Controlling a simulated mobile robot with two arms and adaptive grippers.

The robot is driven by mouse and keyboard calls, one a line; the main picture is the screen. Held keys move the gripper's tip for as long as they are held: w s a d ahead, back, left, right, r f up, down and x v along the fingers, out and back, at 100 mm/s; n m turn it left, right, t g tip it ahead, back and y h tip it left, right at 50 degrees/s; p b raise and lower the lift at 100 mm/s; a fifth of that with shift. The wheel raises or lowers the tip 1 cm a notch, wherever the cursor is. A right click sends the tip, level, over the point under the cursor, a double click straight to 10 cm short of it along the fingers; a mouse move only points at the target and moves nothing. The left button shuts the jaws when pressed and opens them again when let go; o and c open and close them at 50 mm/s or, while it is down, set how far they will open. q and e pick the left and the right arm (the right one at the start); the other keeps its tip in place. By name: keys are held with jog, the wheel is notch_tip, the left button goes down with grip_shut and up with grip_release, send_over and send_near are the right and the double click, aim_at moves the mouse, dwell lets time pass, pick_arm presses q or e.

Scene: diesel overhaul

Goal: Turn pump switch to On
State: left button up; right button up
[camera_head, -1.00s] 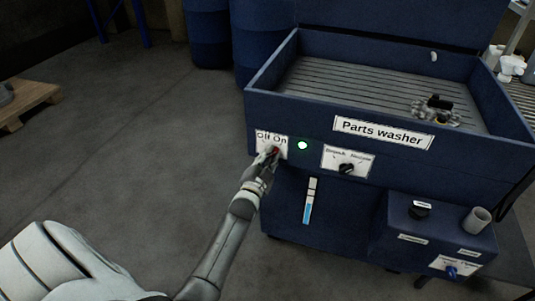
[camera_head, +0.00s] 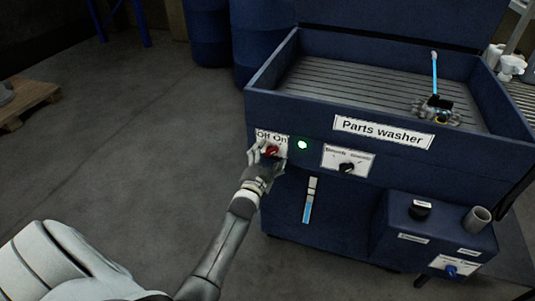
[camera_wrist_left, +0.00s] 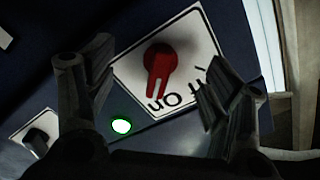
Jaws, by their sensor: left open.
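The red pump switch (camera_head: 271,151) sits on a white plate marked Off and On on the front of the blue parts washer (camera_head: 300,122). In the left wrist view the red knob (camera_wrist_left: 160,70) points toward the word On. The green lamp (camera_head: 302,145) beside it is lit. A blue stream (camera_head: 434,75) runs from the spout into the basin. My left gripper (camera_head: 262,155) is open in front of the switch, its fingers on either side of the knob and apart from it. My right gripper is not in view.
A black selector knob (camera_head: 347,168) is right of the lamp. A dark metal part (camera_head: 437,110) lies in the basin, under the stream. A lower box (camera_head: 440,225) juts out at the right. The floor at left is clear up to a wooden pallet (camera_head: 28,100).

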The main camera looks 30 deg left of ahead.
pick_arm(q)
jog(key=p+v, duration=0.3)
jog(key=v, duration=0.4)
jog(key=shift+p, duration=0.4)
